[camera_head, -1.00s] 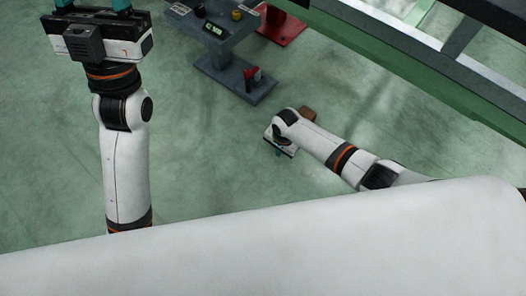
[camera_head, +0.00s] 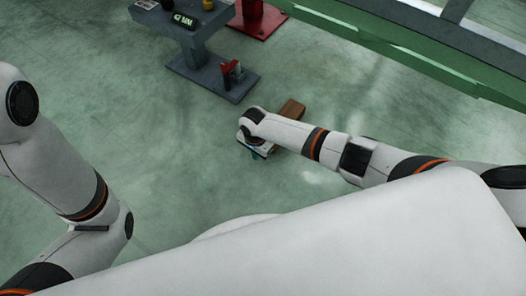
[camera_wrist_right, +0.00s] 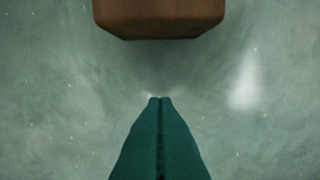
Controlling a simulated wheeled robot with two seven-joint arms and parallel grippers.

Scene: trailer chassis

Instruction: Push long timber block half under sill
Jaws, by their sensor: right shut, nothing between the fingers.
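The brown timber block (camera_head: 292,110) lies on the green floor, partly hidden behind my right wrist in the head view. In the right wrist view its near end (camera_wrist_right: 160,20) shows at the top. My right gripper (camera_head: 257,155) is low over the floor, its teal fingers (camera_wrist_right: 160,99) shut and empty. In the wrist view a gap of floor shows between the fingertips and the block. The green sill of the chassis (camera_head: 400,62) runs across the upper right, and the visible part of the block is apart from it. My left gripper is out of view.
A grey stand (camera_head: 212,72) with a small red object (camera_head: 232,70) on its foot stands at upper left of the block. A red base plate (camera_head: 258,24) is behind it. The floor between block and sill looks clear.

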